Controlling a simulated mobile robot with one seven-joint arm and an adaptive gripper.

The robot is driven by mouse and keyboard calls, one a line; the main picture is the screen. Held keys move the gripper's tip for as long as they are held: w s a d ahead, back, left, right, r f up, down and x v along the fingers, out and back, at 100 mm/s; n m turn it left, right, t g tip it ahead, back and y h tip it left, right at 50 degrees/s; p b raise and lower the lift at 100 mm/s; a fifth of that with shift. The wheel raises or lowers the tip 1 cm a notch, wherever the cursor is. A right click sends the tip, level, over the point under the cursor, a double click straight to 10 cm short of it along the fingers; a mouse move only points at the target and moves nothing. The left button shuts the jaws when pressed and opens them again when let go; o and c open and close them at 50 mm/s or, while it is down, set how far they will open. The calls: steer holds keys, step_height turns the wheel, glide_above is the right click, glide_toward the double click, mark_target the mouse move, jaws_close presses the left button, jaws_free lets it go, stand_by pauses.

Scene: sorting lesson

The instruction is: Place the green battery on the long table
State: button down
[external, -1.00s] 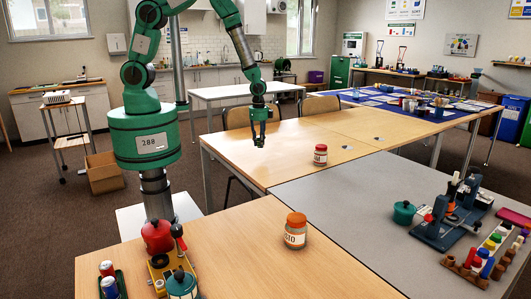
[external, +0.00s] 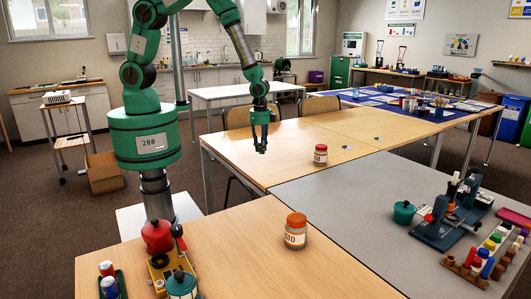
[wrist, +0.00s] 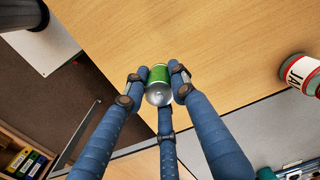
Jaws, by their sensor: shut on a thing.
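My gripper (external: 261,150) hangs over the left part of the wooden long table (external: 290,150) in the external view. In the wrist view, my gripper (wrist: 159,80) is shut on the green battery (wrist: 160,74), which has a silver end facing the camera. The wooden table top (wrist: 200,40) lies behind the battery in that view. I cannot tell whether the battery touches the table. In the external view the battery is too small to make out between the fingers.
A red-lidded jar (external: 320,154) stands on the same table to the right of my gripper, and it shows in the wrist view (wrist: 300,74). An orange-lidded jar (external: 295,231) stands on the near table. The wood around my gripper is clear.

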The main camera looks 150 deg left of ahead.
steer(key=w+d+r, duration=0.2)
steer(key=w+d, duration=0.7)
steer(key=w, duration=0.2)
steer(key=w+d+r+m, duration=0.1)
steer(key=w+d, duration=0.4)
steer(key=d, duration=0.7)
steer(key=w+d+r+m, duration=0.1)
steer(key=w+d, duration=0.4)
steer(key=d, duration=0.7)
steer(key=w+d+r, duration=0.2)
steer(key=w+d, duration=0.4)
steer(key=d, duration=0.7)
steer(key=shift+m, duration=0.4)
steer(key=shift+r, duration=0.15)
